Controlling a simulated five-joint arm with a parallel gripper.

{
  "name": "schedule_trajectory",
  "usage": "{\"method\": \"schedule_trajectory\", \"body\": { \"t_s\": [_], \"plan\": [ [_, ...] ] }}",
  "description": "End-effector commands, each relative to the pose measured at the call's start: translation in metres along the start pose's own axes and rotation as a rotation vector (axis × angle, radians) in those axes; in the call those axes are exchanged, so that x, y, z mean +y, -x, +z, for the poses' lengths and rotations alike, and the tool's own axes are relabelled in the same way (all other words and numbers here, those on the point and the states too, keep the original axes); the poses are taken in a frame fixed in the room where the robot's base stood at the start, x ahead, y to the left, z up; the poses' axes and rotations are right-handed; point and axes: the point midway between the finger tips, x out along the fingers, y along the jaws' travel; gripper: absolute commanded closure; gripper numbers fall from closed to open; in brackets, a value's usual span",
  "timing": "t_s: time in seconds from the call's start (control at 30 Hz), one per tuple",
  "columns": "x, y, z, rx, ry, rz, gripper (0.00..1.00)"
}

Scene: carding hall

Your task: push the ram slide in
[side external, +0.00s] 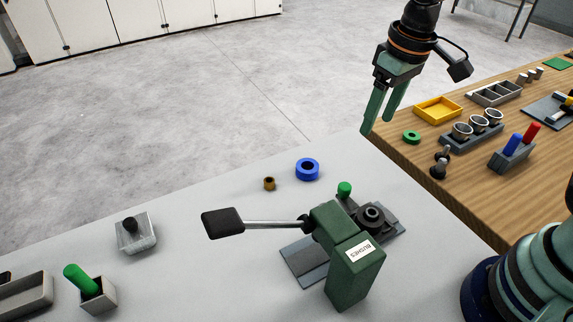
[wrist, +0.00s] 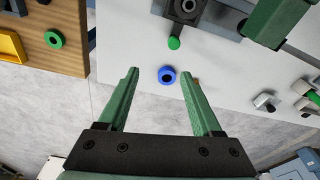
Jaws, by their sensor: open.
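A green press (side external: 345,255) labelled BUSHES stands on the grey bench. Its lever ends in a black grip (side external: 222,223) and points left. Beside its body is a dark block with a round socket (side external: 371,215). A green knob (side external: 344,188) sticks out from the far side of this block; it also shows in the wrist view (wrist: 174,43). I cannot tell for certain which part is the ram slide. My gripper (side external: 376,122) is open and empty, raised beyond the press and apart from it. Its fingers (wrist: 158,72) point toward the bench in the wrist view.
A blue ring (side external: 307,170) and a small brown bushing (side external: 269,184) lie beyond the press. A wooden table at right holds a yellow tray (side external: 437,110), a green ring (side external: 411,137) and metal cups. A green-handled item (side external: 80,279) stands in a holder at left.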

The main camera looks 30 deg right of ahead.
Motion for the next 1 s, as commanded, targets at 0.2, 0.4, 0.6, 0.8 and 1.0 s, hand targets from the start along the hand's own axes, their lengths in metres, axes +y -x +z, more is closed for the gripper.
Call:
{"method": "schedule_trajectory", "body": {
  "t_s": [0.2,0.4,0.6,0.8,1.0],
  "plan": [
    [-0.026,-0.035,-0.011,-0.117,0.060,-0.002,0.34],
    [-0.034,-0.047,-0.013,-0.148,0.077,-0.002,0.34],
    [-0.033,-0.069,-0.009,-0.152,0.077,-0.001,0.34],
    [-0.033,-0.108,-0.003,-0.154,0.076,-0.001,0.34],
    [-0.033,-0.142,0.002,-0.153,0.076,-0.001,0.34]
  ]
}}
